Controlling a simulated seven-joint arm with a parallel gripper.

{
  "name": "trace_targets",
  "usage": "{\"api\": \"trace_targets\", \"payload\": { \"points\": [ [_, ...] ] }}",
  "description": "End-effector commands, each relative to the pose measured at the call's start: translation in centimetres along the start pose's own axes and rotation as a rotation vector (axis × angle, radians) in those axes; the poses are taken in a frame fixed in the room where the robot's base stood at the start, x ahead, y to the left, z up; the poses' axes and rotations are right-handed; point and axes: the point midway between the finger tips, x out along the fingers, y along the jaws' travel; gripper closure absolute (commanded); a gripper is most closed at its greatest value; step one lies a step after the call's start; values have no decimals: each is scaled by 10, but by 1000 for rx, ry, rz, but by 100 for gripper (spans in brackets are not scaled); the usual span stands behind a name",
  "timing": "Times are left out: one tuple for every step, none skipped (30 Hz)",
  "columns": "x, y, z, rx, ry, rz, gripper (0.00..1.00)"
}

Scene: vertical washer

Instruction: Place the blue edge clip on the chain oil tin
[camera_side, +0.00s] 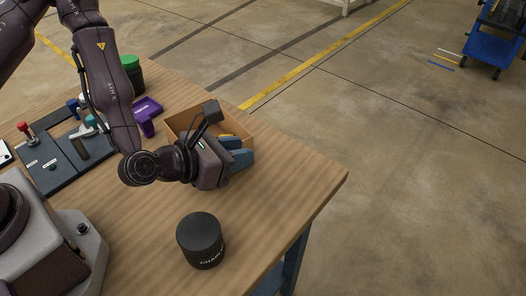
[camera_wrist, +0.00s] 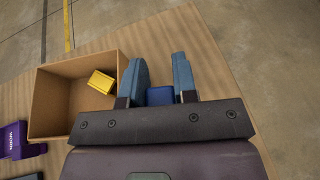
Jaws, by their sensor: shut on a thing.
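My gripper (camera_wrist: 161,75), with blue-grey fingers, is shut on the blue edge clip (camera_wrist: 160,96), which sits between the fingers close to the palm in the wrist view. In the side view my gripper (camera_side: 240,153) is at the near right side of the open box, with the fingers pointing right; the clip cannot be made out there. The chain oil tin (camera_side: 200,241), a dark cylinder with a flat black top and pale lettering, stands upright near the table's front, below and left of the gripper. Nothing lies on its top. The tin is not in the wrist view.
An open cardboard box (camera_wrist: 42,105) holds a yellow block (camera_wrist: 101,81). A purple thing (camera_side: 147,110), a green-topped dark tin (camera_side: 131,72) and a dark board with levers (camera_side: 55,165) stand to the left. The table (camera_side: 290,185) is clear toward its right corner.

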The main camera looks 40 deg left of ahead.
Motion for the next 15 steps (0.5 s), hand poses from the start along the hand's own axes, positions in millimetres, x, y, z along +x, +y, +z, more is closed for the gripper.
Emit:
{"api": "trace_targets", "payload": {
  "points": [
    [-6, 2, 1, -1, -1, 1, 95],
    [-9, 3, 1, -1, 0, 2, 95],
    [-11, 5, 1, -4, 0, 7, 95],
    [-12, 8, 1, -7, -1, 15, 95],
    [-13, 12, 0, -11, 0, 25, 95],
    [-14, 18, 0, -18, 0, 40, 95],
    [-13, 23, 0, -24, 1, 55, 95],
    [-13, 28, 0, -31, 1, 71, 95],
    [-12, 36, 0, -42, 1, 96, 95],
    [-12, 42, -3, -50, 4, 110, 95],
    [-11, 43, -6, -50, 6, 106, 95],
    [-10, 44, -10, -44, 6, 92, 95],
    [-10, 44, -13, -38, 6, 75, 95],
    [-10, 43, -16, -31, 6, 55, 95],
    [-11, 40, -19, -18, 5, 20, 95]
  ]
}}
